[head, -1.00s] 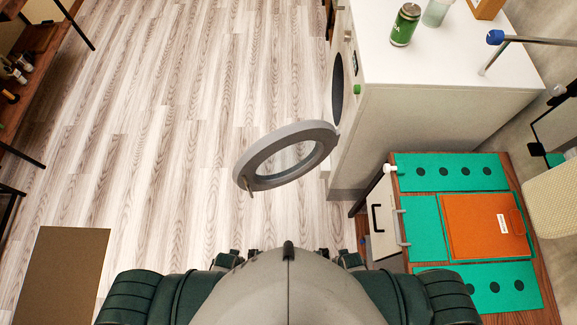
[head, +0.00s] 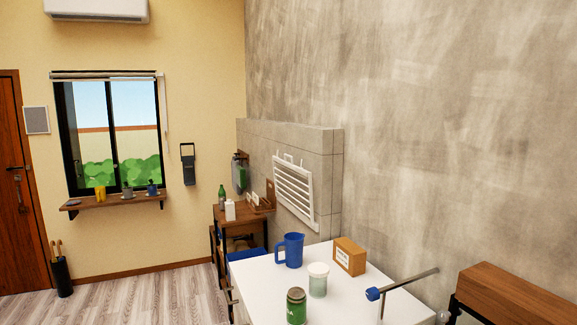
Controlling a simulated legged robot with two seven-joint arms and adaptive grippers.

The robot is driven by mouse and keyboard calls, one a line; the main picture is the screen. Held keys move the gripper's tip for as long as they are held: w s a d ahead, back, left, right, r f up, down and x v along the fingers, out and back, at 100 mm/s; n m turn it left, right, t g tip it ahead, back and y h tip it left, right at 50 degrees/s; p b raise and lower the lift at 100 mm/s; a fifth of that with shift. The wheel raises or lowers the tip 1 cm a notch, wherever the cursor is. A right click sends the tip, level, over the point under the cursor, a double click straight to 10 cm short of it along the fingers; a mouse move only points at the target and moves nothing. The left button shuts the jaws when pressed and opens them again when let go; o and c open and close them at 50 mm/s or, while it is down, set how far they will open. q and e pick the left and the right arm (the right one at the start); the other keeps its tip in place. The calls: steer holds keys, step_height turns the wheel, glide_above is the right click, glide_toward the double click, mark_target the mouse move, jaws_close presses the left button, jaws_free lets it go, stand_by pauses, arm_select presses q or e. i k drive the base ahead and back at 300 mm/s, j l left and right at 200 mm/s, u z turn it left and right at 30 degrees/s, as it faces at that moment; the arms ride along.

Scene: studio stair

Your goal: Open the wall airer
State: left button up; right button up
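The wall airer (head: 294,192) is a white slatted rack on the grey tiled half-wall, right of centre in the head view. It looks folded close to the wall, with a small handle-like piece at its top edge. Its lower edge stands just above and behind the white worktop. Neither of my grippers is in view.
On the white top (head: 262,288) stand a blue jug (head: 293,250), a lidded tub (head: 318,280), a green can (head: 296,306) and a cardboard box (head: 349,257). A metal rod with a blue end (head: 374,294) rises at the right. A wooden shelf unit (head: 228,214) stands beyond.

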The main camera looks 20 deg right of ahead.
mark_target(301, 169)
steer(key=j+u, duration=0.1)
steer(key=u, duration=0.2)
steer(key=i+j, duration=0.15)
steer(key=j, duration=0.25)
steer(key=i+j+u, duration=0.15)
steer(key=j, duration=0.25)
steer(key=i+j, duration=0.2)
steer(key=j, duration=0.15)
steer(key=i+j+u, duration=0.15)
steer(key=j, duration=0.25)
steer(key=i+j+z, duration=0.1)
steer(key=i+z, duration=0.15)
steer(key=i, duration=0.2)
steer(key=i+j+z, duration=0.25)
steer(key=i, duration=0.25)
steer(key=i+j+z, duration=0.25)
steer(key=i, duration=0.2)
steer(key=i+l+z, duration=0.1)
steer(key=i+z, duration=0.35)
steer(key=i+j+z, duration=0.1)
steer(key=i+z, duration=0.3)
steer(key=i+j+z, duration=0.3)
steer(key=i+z, duration=0.15)
steer(key=i, duration=0.15)
